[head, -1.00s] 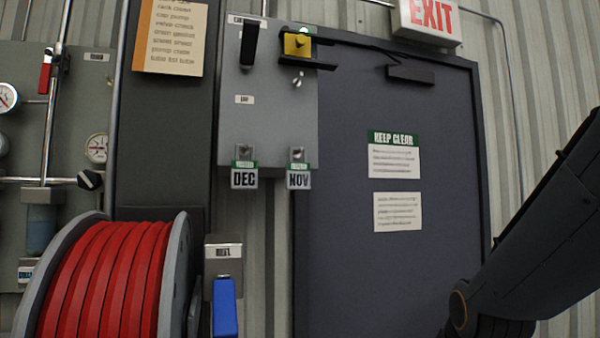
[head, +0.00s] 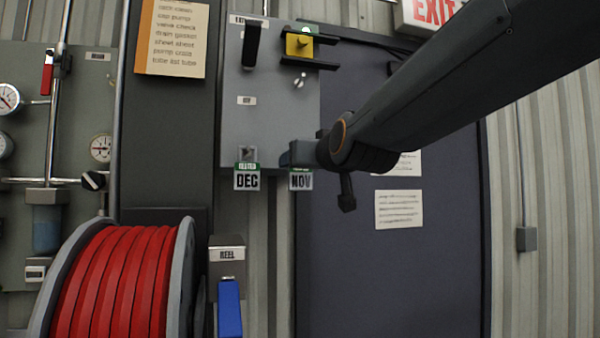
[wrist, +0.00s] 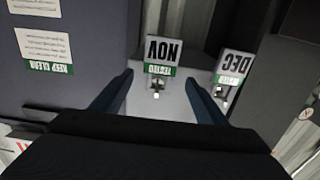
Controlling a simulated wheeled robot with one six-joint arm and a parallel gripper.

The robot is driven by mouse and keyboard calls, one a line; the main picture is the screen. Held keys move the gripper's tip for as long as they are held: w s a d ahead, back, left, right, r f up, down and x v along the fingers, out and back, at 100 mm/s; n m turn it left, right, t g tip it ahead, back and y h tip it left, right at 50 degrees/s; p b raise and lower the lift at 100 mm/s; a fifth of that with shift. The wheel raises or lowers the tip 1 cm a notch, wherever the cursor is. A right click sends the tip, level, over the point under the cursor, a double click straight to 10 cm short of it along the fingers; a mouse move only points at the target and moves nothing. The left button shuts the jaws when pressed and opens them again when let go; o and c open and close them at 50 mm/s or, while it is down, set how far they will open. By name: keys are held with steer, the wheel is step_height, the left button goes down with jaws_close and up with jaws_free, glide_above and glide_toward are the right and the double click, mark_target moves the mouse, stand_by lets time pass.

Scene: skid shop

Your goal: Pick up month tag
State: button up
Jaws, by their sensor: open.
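Two month tags hang at the lower edge of a grey control box (head: 270,112). The DEC tag (head: 247,181) is on the left in the head view and the NOV tag (head: 300,181) is on the right. In the wrist view they appear upside down, with the NOV tag (wrist: 163,50) ahead between the fingers and the DEC tag (wrist: 234,66) to the right. My gripper (wrist: 160,88) is open and empty, its fingers apart on either side of the NOV tag's line. In the head view my arm covers the NOV tag's hanger. I cannot tell the exact gap to the tag.
A dark door (head: 400,270) with paper notices stands at right. A red hose reel (head: 115,285) and a blue-handled REEL box (head: 228,290) are below left.

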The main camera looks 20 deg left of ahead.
steer(key=shift+p+x, duration=1.25)
steer(key=shift+x, duration=1.15)
steer(key=shift+d, duration=0.1)
steer(key=c, duration=1.2)
steer(key=shift+r, duration=0.1)
